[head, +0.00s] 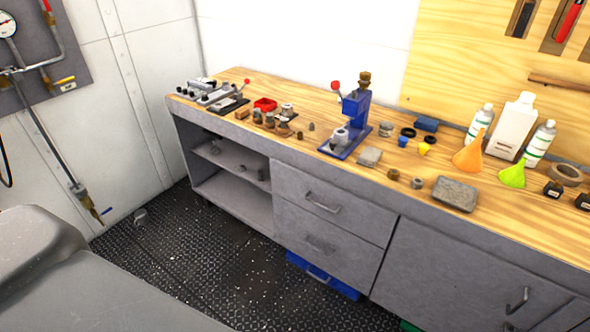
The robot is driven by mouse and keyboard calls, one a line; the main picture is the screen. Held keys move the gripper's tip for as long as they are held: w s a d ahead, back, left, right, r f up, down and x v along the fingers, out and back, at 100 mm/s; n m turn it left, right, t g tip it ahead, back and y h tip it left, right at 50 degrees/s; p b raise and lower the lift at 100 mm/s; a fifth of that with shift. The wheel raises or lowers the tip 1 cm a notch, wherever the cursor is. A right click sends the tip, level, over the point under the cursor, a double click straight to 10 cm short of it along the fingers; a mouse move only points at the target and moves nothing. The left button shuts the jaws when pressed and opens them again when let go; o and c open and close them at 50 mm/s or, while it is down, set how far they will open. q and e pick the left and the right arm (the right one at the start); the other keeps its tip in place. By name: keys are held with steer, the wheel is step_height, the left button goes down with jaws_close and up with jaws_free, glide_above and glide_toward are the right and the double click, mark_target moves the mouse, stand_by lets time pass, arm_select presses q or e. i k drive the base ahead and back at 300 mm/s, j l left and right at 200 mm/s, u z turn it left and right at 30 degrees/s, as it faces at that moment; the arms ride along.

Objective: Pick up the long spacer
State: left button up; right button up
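A wood-topped workbench (318,118) runs along the wall. Several small brown and grey cylindrical parts (269,121) stand near its left front edge, and a small brown one (393,174) and a grey one (417,183) stand near the front edge further right. They are too small for me to tell which, if any, is the long spacer. Neither of my grippers is in the head view.
A blue press (355,112) stands mid-bench. A red tray (265,104), a grey block (455,194), an orange funnel (468,157), a green funnel (512,175) and white bottles (514,125) also stand on top. The dark floor (190,265) before the bench's left part is mostly clear.

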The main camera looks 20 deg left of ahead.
mark_target(260, 172)
steer(key=i+j+z, duration=0.2)
steer(key=j+z, duration=0.15)
steer(key=j, duration=0.2)
steer(key=i+j+z, duration=0.3)
steer(key=j, duration=0.4)
steer(key=i+j+z, duration=0.15)
steer(key=j, duration=0.35)
steer(key=i+j, duration=0.1)
steer(key=j, duration=0.85)
steer(key=i+j, duration=0.15)
steer(key=j, duration=0.3)
steer(key=i+j, duration=0.1)
steer(key=j, duration=0.35)
